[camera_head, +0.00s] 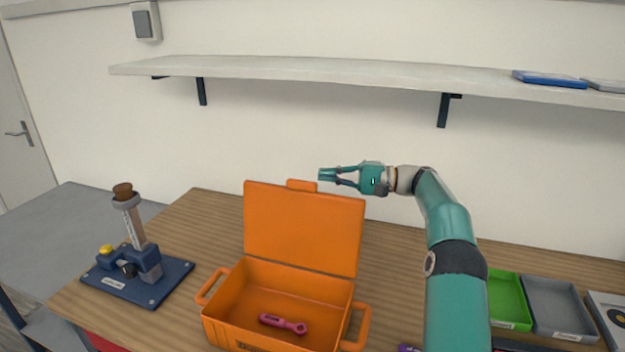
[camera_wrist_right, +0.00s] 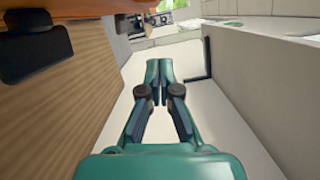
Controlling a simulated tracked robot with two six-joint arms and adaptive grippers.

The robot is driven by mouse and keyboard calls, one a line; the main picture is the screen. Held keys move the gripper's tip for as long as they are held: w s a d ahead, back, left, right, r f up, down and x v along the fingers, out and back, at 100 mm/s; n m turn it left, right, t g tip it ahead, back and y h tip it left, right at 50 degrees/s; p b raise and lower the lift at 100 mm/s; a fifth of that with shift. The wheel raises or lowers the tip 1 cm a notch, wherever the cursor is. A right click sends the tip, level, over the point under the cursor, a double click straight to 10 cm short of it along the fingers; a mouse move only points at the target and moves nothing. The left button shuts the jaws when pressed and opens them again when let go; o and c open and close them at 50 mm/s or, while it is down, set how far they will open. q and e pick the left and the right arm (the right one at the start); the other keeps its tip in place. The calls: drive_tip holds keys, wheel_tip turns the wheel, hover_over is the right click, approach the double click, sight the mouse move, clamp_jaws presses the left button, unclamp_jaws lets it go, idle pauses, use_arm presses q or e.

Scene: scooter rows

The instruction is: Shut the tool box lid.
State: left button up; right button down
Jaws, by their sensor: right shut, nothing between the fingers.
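The orange tool box (camera_head: 228,330) stands on the wooden bench with its lid (camera_head: 303,229) raised about upright at the back. A small tab (camera_head: 301,185) sticks up from the lid's top edge. A pink wrench-like tool (camera_head: 283,324) lies inside the box. My right gripper (camera_head: 322,174) is shut and empty, just right of the tab at about the height of the lid's top edge. I cannot tell whether it touches the lid. In the right wrist view its fingertips (camera_wrist_right: 158,66) are together with nothing between them. My left gripper is not in view.
A blue fixture (camera_head: 140,275) stands on the bench at left. A green tray (camera_head: 508,300) and a grey tray (camera_head: 558,308) lie at right. A shelf (camera_head: 330,72) runs along the wall above my right gripper.

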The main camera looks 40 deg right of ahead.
drive_tip(key=shift+a+r, duration=0.25)
drive_tip(key=shift+a, duration=1.05)
drive_tip(key=shift+a+r, duration=0.2)
drive_tip(key=shift+a, duration=1.05)
drive_tip(key=shift+a, duration=0.1)
